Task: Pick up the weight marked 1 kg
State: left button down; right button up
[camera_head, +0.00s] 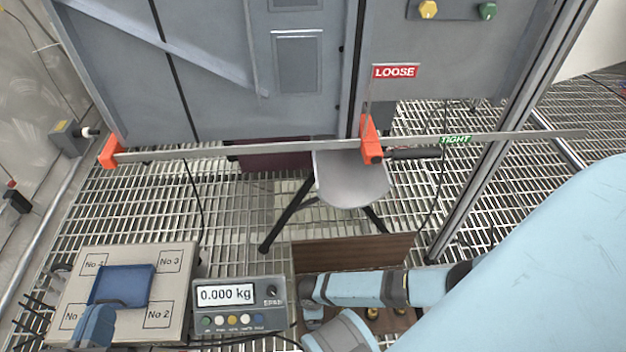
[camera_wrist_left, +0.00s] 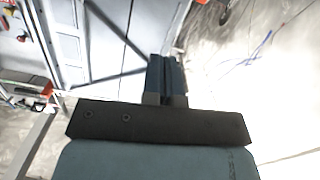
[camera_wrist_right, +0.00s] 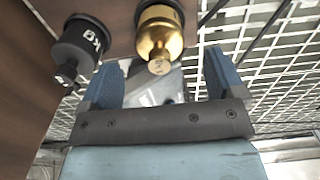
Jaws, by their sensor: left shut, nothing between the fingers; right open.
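In the right wrist view, a black weight (camera_wrist_right: 80,42) with "kg" in white lettering stands left of my right gripper (camera_wrist_right: 160,65). I cannot read its number clearly. A brass weight (camera_wrist_right: 160,30) with a knob is just ahead of the gap between the fingers; the mark on its knob is unclear. The right gripper is open and empty. In the head view, my right arm covers most of the weights; small brass parts (camera_head: 372,313) show below it.
A scale platform (camera_head: 175,258) carries a blue tray (camera_head: 135,285). Its display (camera_head: 225,294) reads 0.000 kg. A brown wooden panel (camera_head: 350,252) stands behind my right forearm. A metal bar with orange clamps (camera_head: 370,142) and a grey stool (camera_head: 350,180) are further back.

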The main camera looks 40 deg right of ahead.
notch_tip(320, 180, down, 3)
jog(key=shift+d+f+b, duration=0.1)
jog(key=shift+b, duration=0.7)
jog(key=shift+f, duration=0.35)
pick_arm(q)
jog(key=shift+w+a+r+m+t, duration=0.15)
jog(key=shift+w+a+m+t, duration=0.25)
jog(key=shift+w+m, duration=0.4)
jog(key=shift+s, duration=0.1)
pick_arm(e)
jog(key=shift+r, duration=0.1)
grip_shut()
